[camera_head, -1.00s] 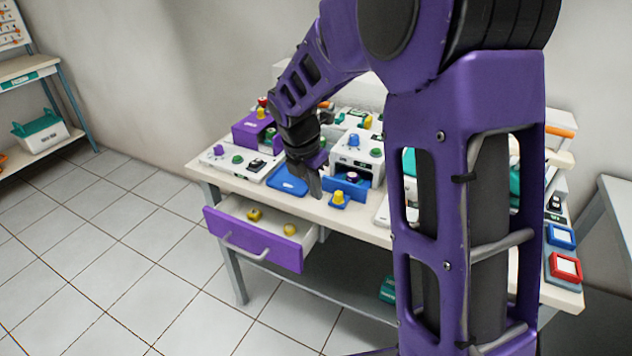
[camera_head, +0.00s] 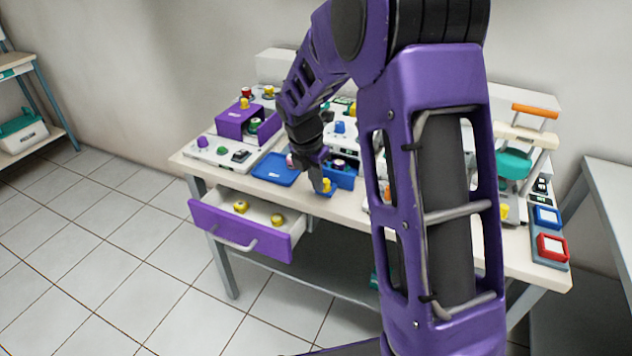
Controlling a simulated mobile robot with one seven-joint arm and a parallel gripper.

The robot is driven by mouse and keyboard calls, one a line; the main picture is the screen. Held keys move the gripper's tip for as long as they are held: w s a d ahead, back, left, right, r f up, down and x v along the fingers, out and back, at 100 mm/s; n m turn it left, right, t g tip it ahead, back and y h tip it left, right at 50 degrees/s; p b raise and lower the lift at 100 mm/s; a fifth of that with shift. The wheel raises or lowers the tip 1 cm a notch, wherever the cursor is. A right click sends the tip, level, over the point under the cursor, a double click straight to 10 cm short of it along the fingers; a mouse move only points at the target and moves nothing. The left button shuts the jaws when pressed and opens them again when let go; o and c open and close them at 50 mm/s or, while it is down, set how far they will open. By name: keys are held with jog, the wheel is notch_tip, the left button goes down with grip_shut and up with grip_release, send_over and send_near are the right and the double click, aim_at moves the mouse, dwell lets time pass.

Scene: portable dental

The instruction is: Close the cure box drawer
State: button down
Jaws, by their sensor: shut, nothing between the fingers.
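A white box (camera_head: 345,134) stands on the table behind my gripper, partly hidden by my arm. A blue drawer (camera_head: 342,179), which I take to be the cure box drawer, sticks out from its front. A dark round item (camera_head: 339,164) sits in this open drawer. My gripper (camera_head: 319,182) is shut and empty, pointing down in front of the drawer's left part. It overlaps a small yellow knob on a blue base (camera_head: 326,187) in the picture. I cannot tell whether it touches the knob or the drawer.
A blue tray (camera_head: 275,169) lies left of my gripper. A purple box (camera_head: 238,121) stands behind it. The table's own purple-fronted drawer (camera_head: 235,228) hangs open at the front left with yellow items inside. My arm hides the table's middle right.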

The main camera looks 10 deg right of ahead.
aim_at(327, 168)
jog(key=w+d+p, duration=0.1)
jog(key=w, duration=0.1)
jog(key=w+d+p, duration=0.2)
jog(key=shift+w+r+p, duration=0.1)
jog(key=shift+r+p, duration=0.1)
jog(key=shift+p, duration=0.1)
jog(key=shift+w+d+f, duration=0.2)
jog(key=shift+w+d, duration=0.15)
jog(key=shift+w, duration=0.05)
